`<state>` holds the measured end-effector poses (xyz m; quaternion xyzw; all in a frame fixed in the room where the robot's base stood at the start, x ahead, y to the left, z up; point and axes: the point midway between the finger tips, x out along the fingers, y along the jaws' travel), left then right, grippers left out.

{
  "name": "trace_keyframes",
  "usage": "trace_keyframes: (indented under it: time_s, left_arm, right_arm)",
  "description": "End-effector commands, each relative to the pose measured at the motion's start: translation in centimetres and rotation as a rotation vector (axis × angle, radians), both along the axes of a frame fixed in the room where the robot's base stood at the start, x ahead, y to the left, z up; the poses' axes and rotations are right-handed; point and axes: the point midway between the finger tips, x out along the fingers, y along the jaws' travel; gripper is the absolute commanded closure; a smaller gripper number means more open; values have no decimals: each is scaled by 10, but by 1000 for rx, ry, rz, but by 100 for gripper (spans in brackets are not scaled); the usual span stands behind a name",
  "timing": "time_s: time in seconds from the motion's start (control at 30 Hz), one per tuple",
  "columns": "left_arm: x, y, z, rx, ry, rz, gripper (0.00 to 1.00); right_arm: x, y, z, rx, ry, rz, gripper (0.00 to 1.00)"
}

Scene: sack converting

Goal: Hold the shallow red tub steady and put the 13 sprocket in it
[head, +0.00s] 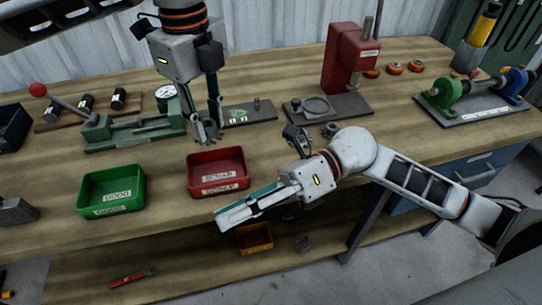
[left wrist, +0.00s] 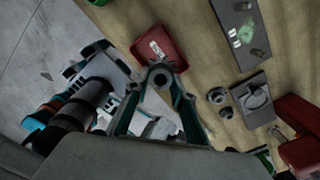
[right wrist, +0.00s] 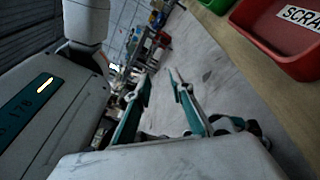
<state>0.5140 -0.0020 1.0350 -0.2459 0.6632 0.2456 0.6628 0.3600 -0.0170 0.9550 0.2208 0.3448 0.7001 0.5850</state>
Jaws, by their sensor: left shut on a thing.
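The shallow red tub (head: 205,185), labelled SCRAP, stands on the workbench near its front edge. It also shows in the left wrist view (left wrist: 160,45) and the right wrist view (right wrist: 262,28). My left gripper (head: 211,128) is shut on a small grey sprocket (left wrist: 160,77), held above the bench behind the tub. Its number cannot be read. My right gripper (right wrist: 160,78) is open and empty, its fingers apart. In the head view it hangs low in front of the tub, by the bench's front edge, apart from the tub.
A green tub (head: 112,190) stands left of the red tub. Loose sprockets (left wrist: 216,95) lie by a grey plate fixture (head: 312,107). A red press (head: 350,60) and a green lever fixture (head: 135,130) stand farther back. An orange bin (head: 254,238) is below the bench top.

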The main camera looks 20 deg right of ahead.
Motion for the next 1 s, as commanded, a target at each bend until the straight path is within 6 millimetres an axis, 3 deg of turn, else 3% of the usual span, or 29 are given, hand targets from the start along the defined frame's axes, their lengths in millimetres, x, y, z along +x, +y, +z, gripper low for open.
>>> trace_keyframes:
  time_s: [0.1, 0.23, 0.5, 0.67, 1.0]
  left_arm:
    - [0, 0, 1, -1, -1, 0, 100]
    - [0, 0, 1, -1, -1, 0, 100]
    - [0, 0, 1, -1, -1, 0, 100]
    - [0, 0, 1, -1, -1, 0, 100]
    - [0, 0, 1, -1, -1, 0, 100]
  right_arm:
    - [36, -29, -5, -59, -290, -22, 78]
    - [69, -58, -7, -120, -551, -30, 78]
    - [104, -91, -6, -194, -823, -24, 78]
    - [107, -83, -10, -197, -845, -21, 78]
    - [107, -30, -31, -193, -841, -20, 78]
